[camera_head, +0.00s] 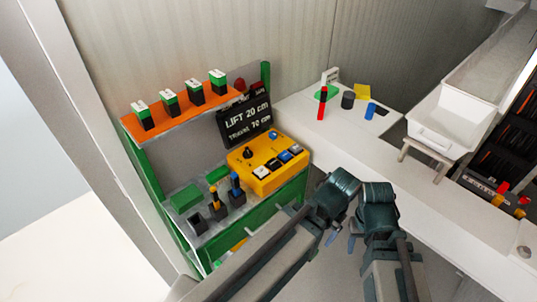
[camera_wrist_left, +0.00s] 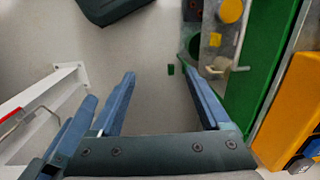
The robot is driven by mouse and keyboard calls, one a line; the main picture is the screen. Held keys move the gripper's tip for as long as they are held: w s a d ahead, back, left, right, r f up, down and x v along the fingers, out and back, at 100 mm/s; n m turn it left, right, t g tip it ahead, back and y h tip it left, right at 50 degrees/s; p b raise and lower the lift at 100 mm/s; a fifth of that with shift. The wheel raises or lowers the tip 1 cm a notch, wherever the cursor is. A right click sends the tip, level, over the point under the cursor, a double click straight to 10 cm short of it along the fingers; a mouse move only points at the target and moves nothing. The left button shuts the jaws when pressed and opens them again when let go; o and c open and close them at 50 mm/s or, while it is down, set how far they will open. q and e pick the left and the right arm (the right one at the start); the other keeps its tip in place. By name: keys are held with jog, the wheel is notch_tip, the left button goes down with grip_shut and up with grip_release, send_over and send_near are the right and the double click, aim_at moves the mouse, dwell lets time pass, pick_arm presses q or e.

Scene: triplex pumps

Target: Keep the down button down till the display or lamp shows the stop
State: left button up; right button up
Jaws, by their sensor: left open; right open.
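The yellow control box (camera_head: 262,182) stands on the green-framed rack. Its top carries a black knob (camera_head: 248,153), a blue knob (camera_head: 273,135) and a row of white, black, blue and light buttons; I cannot read which is down. The black display (camera_head: 237,122) behind it reads "LIFT 20 cm" with a second line ending in "70 cm". My left gripper (camera_head: 330,237) is right of the box and apart from it. In the left wrist view it (camera_wrist_left: 165,100) is open and empty, with the box (camera_wrist_left: 290,105) at the right. My right gripper (camera_head: 353,243) is open beside it, its fingers partly hidden.
An orange shelf (camera_head: 155,125) holds several green-and-white boxes. Levers (camera_head: 236,190) stand on the rack left of the control box. A white bench (camera_head: 300,107) with coloured pieces lies behind, and a white tray (camera_head: 470,95) stands to the right.

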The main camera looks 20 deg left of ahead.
pick_arm(q)
grip_shut()
dwell(1.6)
